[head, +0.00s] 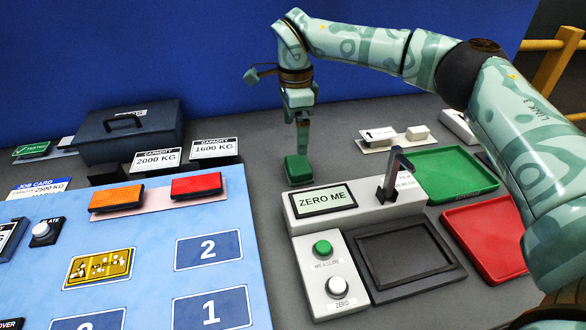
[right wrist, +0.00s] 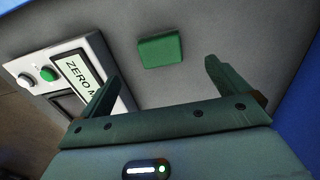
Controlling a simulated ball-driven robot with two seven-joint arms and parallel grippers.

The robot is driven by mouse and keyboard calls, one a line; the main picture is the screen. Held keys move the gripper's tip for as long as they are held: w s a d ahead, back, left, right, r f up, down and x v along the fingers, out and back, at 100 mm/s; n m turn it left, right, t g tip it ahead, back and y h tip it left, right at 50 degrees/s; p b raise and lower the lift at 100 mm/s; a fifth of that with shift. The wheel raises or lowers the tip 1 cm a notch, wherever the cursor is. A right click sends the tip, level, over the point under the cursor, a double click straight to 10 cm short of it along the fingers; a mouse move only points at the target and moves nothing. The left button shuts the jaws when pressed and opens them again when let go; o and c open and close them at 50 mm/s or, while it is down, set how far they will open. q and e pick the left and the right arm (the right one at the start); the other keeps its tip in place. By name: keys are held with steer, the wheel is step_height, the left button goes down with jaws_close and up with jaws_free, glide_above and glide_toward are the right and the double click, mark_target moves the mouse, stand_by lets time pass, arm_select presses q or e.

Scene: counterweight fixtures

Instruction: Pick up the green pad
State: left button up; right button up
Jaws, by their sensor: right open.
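The green pad (head: 298,169) is a small block on the grey table, just behind the scale's "ZERO ME" display. It also shows in the right wrist view (right wrist: 160,52), ahead of the fingers and lined up with the gap between them. My right gripper (head: 303,148) points down over the pad, its fingers seen nearly edge-on in the head view. In the right wrist view the right gripper (right wrist: 162,72) is open with nothing between its fingers. The pad appears to lie beyond the fingertips. My left gripper is not in view.
The scale (head: 340,200) with its upright lever (head: 393,178) stands close in front of the pad. A green tray (head: 455,174) and red tray (head: 487,238) lie to the right. Orange and red blocks (head: 196,186) and a dark toolbox (head: 130,130) are left. A blue wall stands behind.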

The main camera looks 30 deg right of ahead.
steer(key=b, duration=0.1)
glide_above(294, 164)
steer(key=f, duration=0.5)
steer(key=shift+w+d+f, duration=0.25)
steer(key=shift+d+f, duration=0.05)
steer(key=shift+d, duration=0.05)
steer(key=shift+s+a+f, duration=0.1)
steer(key=shift+a+f, duration=0.05)
steer(key=shift+f, duration=0.15)
step_height(294, 164, down, 5)
steer(key=b, duration=0.2)
steer(key=shift+a+b, duration=0.15)
steer(key=shift+b, duration=0.15)
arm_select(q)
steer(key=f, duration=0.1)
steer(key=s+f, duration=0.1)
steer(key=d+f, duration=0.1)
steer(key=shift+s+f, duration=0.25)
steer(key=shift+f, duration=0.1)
arm_select(e)
steer(key=shift+s+r, duration=0.1)
steer(key=c, duration=1)
